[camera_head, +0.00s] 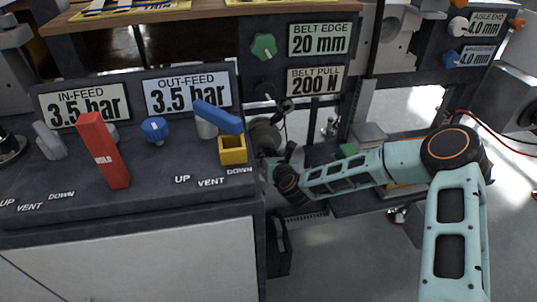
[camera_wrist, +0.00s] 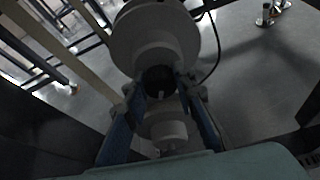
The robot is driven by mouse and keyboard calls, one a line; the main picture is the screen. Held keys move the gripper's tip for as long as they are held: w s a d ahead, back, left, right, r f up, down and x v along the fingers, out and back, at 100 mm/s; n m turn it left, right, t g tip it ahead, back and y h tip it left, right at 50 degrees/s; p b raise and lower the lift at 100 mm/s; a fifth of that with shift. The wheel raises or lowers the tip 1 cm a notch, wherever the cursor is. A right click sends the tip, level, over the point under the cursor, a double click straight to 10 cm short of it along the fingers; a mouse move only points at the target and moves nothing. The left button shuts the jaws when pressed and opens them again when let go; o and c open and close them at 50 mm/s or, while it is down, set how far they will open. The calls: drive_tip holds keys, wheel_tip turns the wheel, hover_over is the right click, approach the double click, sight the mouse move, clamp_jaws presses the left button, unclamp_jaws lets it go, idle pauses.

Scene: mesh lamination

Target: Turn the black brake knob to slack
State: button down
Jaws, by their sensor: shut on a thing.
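In the wrist view, a black knob (camera_wrist: 158,79) with a pale mark sits at the front of a large grey round part (camera_wrist: 152,35). My gripper (camera_wrist: 162,86) has its two blue fingers closed on either side of this knob and touches it. A smaller pale round part (camera_wrist: 165,130) shows between the fingers, nearer the camera. In the head view, my arm reaches left beside the control cabinet, and its wrist end is dark and partly hidden. The held knob cannot be made out there, nor can any slack label.
The control cabinet has a red lever (camera_head: 103,150), a blue lever (camera_head: 217,117), a yellow block (camera_head: 232,150) and a blue knob (camera_head: 154,129). A green knob (camera_head: 264,46) sits beside the belt edge sign (camera_head: 320,40). The belt pull sign (camera_head: 315,81) reads 200 N.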

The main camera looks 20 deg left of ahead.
sight(268, 152)
drive_tip(key=shift+s+a+n+h, duration=0.1)
drive_tip(key=shift+n+h, duration=0.5)
drive_tip(key=shift+n, duration=0.2)
drive_tip(key=shift+n+t+h, duration=0.7)
drive_tip(key=shift+n+t, duration=0.1)
drive_tip(key=shift+n, duration=0.5)
drive_tip(key=shift+f, duration=0.1)
drive_tip(key=c, duration=1.6)
unclamp_jaws()
wheel_tip(268, 152, up, 10)
drive_tip(key=shift+r, duration=0.1)
